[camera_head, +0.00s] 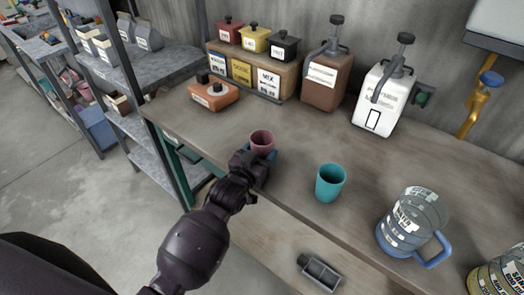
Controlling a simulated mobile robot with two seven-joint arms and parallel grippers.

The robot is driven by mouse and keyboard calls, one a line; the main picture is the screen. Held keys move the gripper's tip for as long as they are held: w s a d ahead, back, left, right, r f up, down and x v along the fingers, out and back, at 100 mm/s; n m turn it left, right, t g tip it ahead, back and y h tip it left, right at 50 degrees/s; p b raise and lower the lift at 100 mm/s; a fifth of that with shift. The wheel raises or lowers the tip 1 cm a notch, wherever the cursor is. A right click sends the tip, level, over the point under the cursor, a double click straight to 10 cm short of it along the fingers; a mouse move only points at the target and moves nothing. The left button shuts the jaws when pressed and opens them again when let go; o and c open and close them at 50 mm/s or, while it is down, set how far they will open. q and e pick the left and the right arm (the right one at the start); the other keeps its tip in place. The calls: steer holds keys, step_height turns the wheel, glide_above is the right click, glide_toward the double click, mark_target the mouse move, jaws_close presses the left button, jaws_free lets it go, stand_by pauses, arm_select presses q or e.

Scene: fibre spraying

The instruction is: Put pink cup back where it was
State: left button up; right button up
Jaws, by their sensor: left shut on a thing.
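The pink cup (262,142) is upright at the front edge of the workbench, left of the middle of the head view. My left gripper (255,165) is shut on the pink cup from the front and hides its lower part. I cannot tell whether the cup's base touches the bench top. A blue patch shows beside the gripper below the cup; I cannot tell what it is. My right gripper is not in view.
A teal cup (330,182) stands right of the pink cup. A clear jug with a blue handle (408,222) stands further right. Pump dispensers, brown (326,78) and white (383,95), stand behind. An orange container (214,94) sits back left. Bench space behind the pink cup is clear.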

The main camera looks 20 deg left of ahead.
arm_select(q)
steer(key=shift+w, duration=0.5)
steer(key=shift+f, duration=0.25)
steer(key=o, duration=0.9)
steer(key=shift+o, duration=0.2)
steer(key=shift+r, duration=0.2)
steer(key=s+a, duration=0.2)
steer(key=s, duration=1)
steer(key=s+a+f+g+y, duration=0.3)
steer(key=s+a+f+g, duration=0.2)
steer(key=s+f, duration=0.8)
steer(key=s+a, duration=0.2)
steer(key=a, duration=0.1)
steer(key=shift+a+f+n+g, duration=0.25)
steer(key=shift+a+n+g, duration=0.15)
